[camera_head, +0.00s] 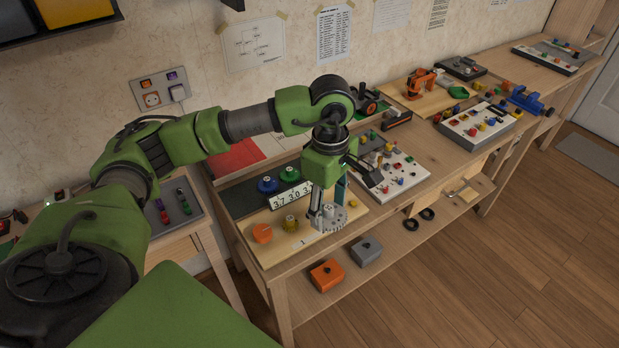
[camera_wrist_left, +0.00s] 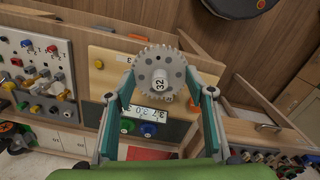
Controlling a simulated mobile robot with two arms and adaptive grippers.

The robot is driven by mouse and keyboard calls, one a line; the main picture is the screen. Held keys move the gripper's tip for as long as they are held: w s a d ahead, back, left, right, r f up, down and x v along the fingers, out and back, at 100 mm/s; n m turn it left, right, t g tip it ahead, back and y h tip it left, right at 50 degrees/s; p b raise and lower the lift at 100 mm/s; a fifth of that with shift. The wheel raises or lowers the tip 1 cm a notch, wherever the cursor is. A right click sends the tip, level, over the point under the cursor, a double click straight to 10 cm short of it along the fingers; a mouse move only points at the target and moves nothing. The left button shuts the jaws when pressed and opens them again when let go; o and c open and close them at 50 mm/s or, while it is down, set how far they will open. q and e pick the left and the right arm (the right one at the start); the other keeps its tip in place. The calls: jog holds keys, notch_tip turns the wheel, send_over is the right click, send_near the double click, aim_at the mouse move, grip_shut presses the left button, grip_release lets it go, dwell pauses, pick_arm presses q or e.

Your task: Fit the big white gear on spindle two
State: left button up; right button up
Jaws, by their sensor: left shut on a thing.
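My left gripper (camera_head: 328,213) is shut on the big white gear (camera_head: 337,221) above the front right part of the light wooden board (camera_head: 275,248). My right gripper is not in view.
A white panel with coloured knobs (camera_head: 405,176) stands right of the board. A lower shelf holds an orange box (camera_head: 327,275), a grey box (camera_head: 366,250) and black rings (camera_head: 411,225). The wall is close behind the bench; open floor (camera_head: 480,270) lies in front.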

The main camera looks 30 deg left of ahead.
pick_arm(q)
jog(key=shift+w+a+f+n, duration=0.8)
jog(key=shift+a+n, duration=0.55)
jog(key=shift+n, duration=1.05)
jog(key=shift+w+a+f+n, duration=0.8)
jog(key=shift+a+n, duration=0.55)
jog(key=shift+n, duration=1.05)
jog(key=shift+w+a+f+n, duration=0.8)
jog(key=shift+a+n, duration=0.55)
jog(key=shift+n, duration=1.05)
jog(key=shift+w+f+b, duration=0.1)
jog(key=shift+f+b, duration=0.9)
jog(key=shift+f, duration=0.45)
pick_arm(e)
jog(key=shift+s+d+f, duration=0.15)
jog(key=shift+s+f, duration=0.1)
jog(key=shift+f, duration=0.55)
pick_arm(q)
jog(key=shift+f+b, duration=1.2)
jog(key=shift+f, duration=0.2)
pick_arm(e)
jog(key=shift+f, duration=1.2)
pick_arm(q)
jog(key=o, duration=1)
